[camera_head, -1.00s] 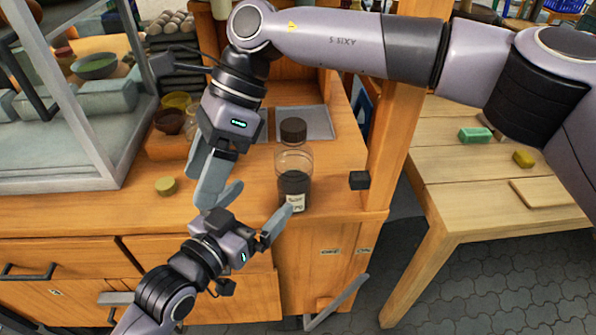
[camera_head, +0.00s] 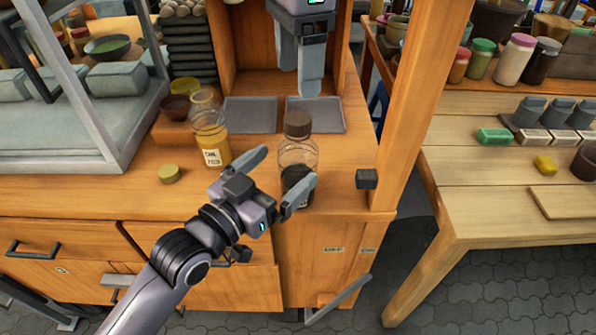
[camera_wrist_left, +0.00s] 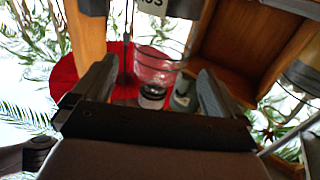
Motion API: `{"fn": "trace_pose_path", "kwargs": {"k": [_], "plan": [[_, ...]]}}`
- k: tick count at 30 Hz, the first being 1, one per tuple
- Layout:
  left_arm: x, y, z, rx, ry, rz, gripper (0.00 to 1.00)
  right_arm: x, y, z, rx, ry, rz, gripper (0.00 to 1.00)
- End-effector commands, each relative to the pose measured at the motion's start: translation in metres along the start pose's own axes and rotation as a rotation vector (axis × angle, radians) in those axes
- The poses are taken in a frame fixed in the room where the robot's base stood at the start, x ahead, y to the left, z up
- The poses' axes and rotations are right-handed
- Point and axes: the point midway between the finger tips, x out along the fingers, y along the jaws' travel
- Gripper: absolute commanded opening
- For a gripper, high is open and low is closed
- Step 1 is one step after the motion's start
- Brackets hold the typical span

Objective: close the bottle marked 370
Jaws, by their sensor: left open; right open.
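A clear bottle with dark contents (camera_head: 298,158) stands upright near the bench's front right. Its brown cap (camera_head: 297,122) sits on its mouth; I cannot tell if it is screwed tight. Its label is mostly hidden by a finger; its number cannot be read now. My left gripper (camera_head: 283,171) is open in front of this bottle, fingers to either side. In the left wrist view clear glass (camera_wrist_left: 160,70) shows between the spread fingers. My right gripper (camera_head: 311,84) is behind and above the bottle, apart from it and empty; its fingers overlap in view.
A bottle with yellow contents (camera_head: 211,132) stands open at left, with a loose yellowish cap (camera_head: 170,173) on the bench. Two grey trays (camera_head: 250,115) lie behind. A wooden post (camera_head: 425,85) rises at right. A glass-sided case (camera_head: 75,125) stands at left.

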Motion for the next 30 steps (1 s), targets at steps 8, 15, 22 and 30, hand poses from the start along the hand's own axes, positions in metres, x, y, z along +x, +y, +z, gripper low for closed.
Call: {"fn": "trace_pose_path", "kwargs": {"k": [8,15,22,30], "plan": [[0.030,0.000,-0.001,-0.001,0.002,0.000,1.00,0.000,0.000,0.000,0.000,-0.002,0.000,0.69],[0.059,0.000,0.000,0.000,0.002,-0.001,1.00,0.000,0.000,0.000,0.000,-0.002,0.000,0.69],[0.070,0.000,0.000,0.000,0.001,-0.001,1.00,0.000,0.000,0.000,0.000,-0.002,0.000,0.69],[0.070,0.000,0.000,0.000,0.001,-0.001,1.00,0.000,0.000,0.000,0.000,-0.002,0.000,0.69]]}}
